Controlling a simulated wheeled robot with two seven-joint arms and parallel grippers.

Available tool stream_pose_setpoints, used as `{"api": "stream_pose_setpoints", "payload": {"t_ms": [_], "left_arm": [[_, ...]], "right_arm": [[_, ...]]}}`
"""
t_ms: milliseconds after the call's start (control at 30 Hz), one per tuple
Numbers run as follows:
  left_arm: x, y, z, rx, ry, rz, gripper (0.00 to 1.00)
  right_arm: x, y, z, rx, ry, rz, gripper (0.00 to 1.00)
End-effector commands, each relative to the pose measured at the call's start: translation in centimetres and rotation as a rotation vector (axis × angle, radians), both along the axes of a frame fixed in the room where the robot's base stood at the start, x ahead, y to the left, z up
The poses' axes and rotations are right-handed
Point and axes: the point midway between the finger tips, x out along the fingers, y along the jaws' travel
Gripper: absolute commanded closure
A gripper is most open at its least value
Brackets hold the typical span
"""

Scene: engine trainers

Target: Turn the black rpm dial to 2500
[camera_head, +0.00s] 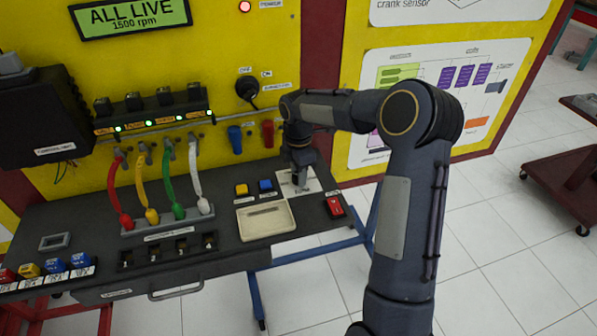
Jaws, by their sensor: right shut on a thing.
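My right gripper (300,180) points straight down over a white plate (315,184) on the right part of the dark bench top. It is shut on the black rpm dial there; the gripper hides nearly all of the dial, so its pointer and scale cannot be read. The green display (133,16) at the top left reads "ALL LIVE" and "1500 rpm". My left gripper is not in view.
Close by stand a red switch (335,206), a blue button (265,185), a yellow button (241,189) and a cream tray (266,220). Coloured leads (176,186) rise at the left. A red cart (570,165) stands on the open tiled floor at right.

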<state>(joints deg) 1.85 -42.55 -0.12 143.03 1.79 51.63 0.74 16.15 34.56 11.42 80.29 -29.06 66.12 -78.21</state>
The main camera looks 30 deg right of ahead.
Motion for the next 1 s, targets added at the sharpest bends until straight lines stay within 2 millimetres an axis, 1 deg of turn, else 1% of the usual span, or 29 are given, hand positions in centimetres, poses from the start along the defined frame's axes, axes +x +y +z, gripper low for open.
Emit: {"api": "stream_pose_setpoints", "payload": {"t_ms": [1000], "left_arm": [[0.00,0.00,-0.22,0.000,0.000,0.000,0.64]], "right_arm": [[0.07,0.08,0.06,0.000,-0.002,-0.963,0.89]]}}
